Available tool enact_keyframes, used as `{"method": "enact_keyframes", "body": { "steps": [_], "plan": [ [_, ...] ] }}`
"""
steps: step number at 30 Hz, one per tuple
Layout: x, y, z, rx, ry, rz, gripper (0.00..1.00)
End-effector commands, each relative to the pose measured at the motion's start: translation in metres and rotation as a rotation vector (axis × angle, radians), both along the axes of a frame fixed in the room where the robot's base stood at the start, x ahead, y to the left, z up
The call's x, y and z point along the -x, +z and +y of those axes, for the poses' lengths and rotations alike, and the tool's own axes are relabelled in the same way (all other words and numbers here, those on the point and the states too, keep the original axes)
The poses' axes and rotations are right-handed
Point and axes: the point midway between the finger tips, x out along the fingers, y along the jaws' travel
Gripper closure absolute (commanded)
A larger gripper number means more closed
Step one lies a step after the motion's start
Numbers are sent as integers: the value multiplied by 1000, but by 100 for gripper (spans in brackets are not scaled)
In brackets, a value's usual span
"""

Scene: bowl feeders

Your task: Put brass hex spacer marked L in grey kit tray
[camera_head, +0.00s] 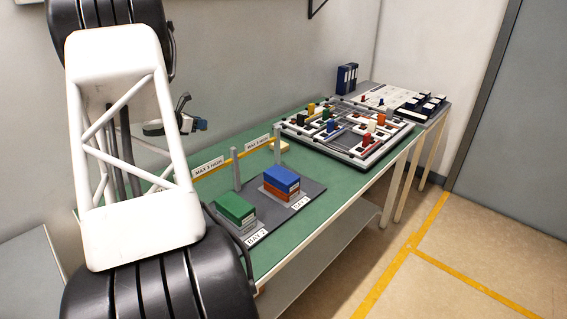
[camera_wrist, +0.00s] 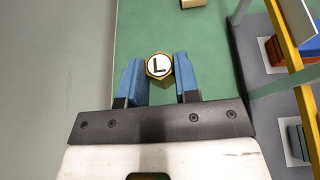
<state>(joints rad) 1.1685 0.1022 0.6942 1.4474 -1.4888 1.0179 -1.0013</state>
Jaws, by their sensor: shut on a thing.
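The brass hex spacer marked L (camera_wrist: 159,66) sits between the two blue fingers of my gripper (camera_wrist: 157,73) in the wrist view. Its round white face with the black L points toward the camera. My gripper is shut on it, above the green bench top. I cannot identify a grey kit tray for certain in either view.
A dark grey board (camera_head: 303,193) holds a green stack (camera_head: 235,207) and a blue-and-orange stack (camera_head: 281,184). Posts and a yellow rail (camera_head: 262,146) with height signs stand behind them. A frame with coloured blocks (camera_head: 352,132) lies farther right. Green bench (camera_wrist: 215,45) near the gripper is clear.

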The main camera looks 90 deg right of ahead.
Motion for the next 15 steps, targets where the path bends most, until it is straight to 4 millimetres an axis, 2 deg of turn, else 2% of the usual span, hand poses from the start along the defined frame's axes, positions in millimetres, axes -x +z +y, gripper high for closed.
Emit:
{"method": "enact_keyframes", "body": {
  "steps": [1,3,12,15],
  "plan": [
    [19,-2,-4,0,-35,0,98],
    [42,-4,-8,-1,-82,1,98],
    [137,-15,-16,-2,-277,1,98],
    [163,-17,-17,0,-330,0,98]
  ]
}}
